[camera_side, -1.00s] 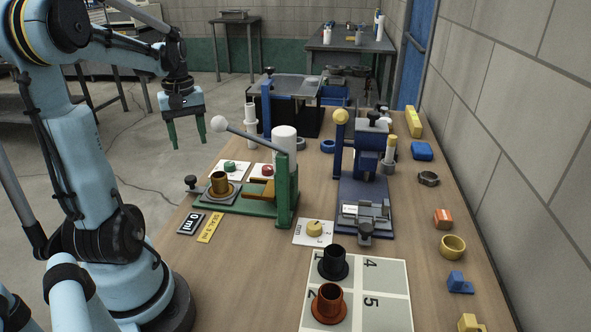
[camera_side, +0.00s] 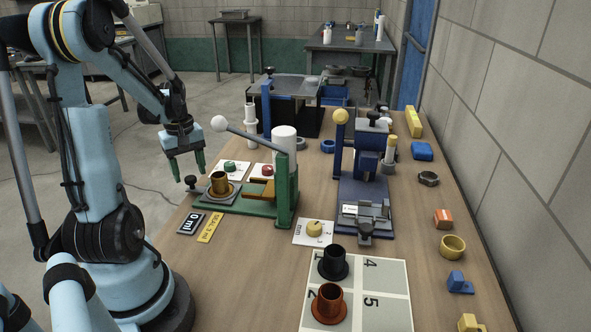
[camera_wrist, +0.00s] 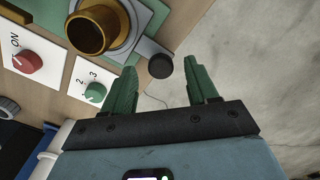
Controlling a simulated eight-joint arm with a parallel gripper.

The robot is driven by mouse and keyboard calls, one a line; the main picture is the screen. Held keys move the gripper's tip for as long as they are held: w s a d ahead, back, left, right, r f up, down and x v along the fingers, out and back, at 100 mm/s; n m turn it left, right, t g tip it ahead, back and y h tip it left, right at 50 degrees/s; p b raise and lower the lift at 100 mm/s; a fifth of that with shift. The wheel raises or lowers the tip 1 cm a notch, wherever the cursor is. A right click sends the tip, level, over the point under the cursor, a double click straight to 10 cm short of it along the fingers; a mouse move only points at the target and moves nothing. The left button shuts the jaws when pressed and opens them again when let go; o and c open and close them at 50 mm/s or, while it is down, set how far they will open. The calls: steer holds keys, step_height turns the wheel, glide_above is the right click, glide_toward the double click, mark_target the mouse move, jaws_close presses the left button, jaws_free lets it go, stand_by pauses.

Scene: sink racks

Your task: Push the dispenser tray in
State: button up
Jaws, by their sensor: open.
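The green dispenser (camera_side: 286,190) stands on the table, with a white cylinder and a white-balled lever. Its grey tray (camera_side: 233,197) extends from its left side and carries a brass cup (camera_side: 218,183); the tray also shows in the wrist view (camera_wrist: 122,52). A black knob (camera_side: 190,181) is at the tray's outer end, and in the wrist view the knob (camera_wrist: 160,66) appears between the fingertips. My gripper (camera_side: 189,172) is open and empty, its green fingers pointing down at the knob. I cannot tell whether they touch it.
A red button (camera_side: 267,170) and a green dial (camera_side: 230,167) are on cards behind the tray. A blue press (camera_side: 364,190) stands to the right. Black and orange cups stand on a numbered mat (camera_side: 384,290) in front. Open floor lies left of the table.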

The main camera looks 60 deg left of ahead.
steer(key=shift+f, duration=0.75)
jaws_close()
